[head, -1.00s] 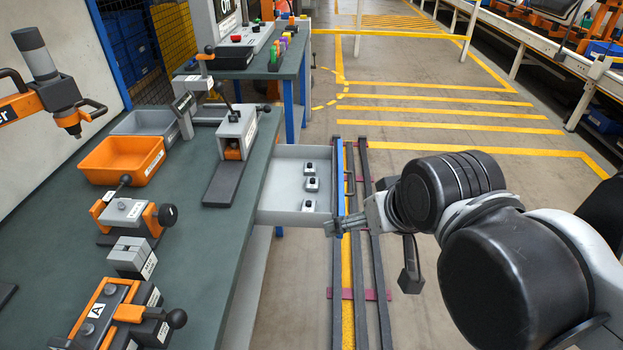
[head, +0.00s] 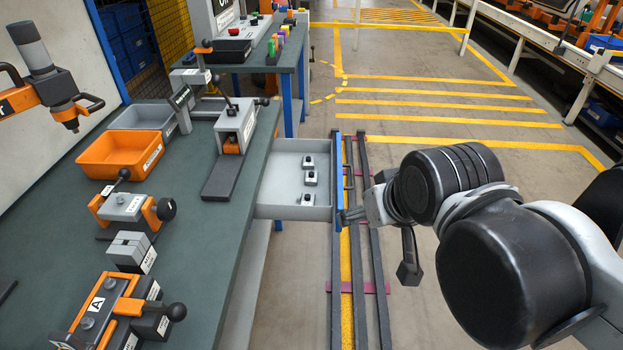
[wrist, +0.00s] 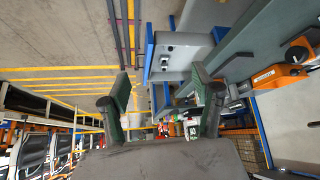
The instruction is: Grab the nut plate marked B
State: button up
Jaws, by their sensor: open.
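Three small grey parts with dark tops (head: 308,179) lie in a row in an open, pale grey drawer (head: 270,205) at the bench's right side. Their small labels are too small to read, so I cannot tell which is marked B. The drawer also shows in the wrist view (wrist: 178,72), with small parts inside (wrist: 165,58).
The green bench (head: 195,245) holds an orange bin (head: 105,157), a grey bin (head: 145,119), several clamp fixtures and a fixture marked A (head: 97,303). Dark floor rails (head: 374,250) run beside the drawer.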

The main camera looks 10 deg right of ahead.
jog(key=w+r+g+b, duration=0.15)
jog(key=w+r, duration=0.25)
jog(key=w, duration=0.6)
jog(key=m+g+b, duration=0.3)
jog(key=m+g, duration=0.1)
jog(key=g, duration=0.2)
send_over(311, 173)
notch_tip(311, 173, down, 20)
notch_tip(311, 173, down, 13)
jog(key=b, duration=0.3)
jog(key=shift+r, duration=0.1)
grip_shut()
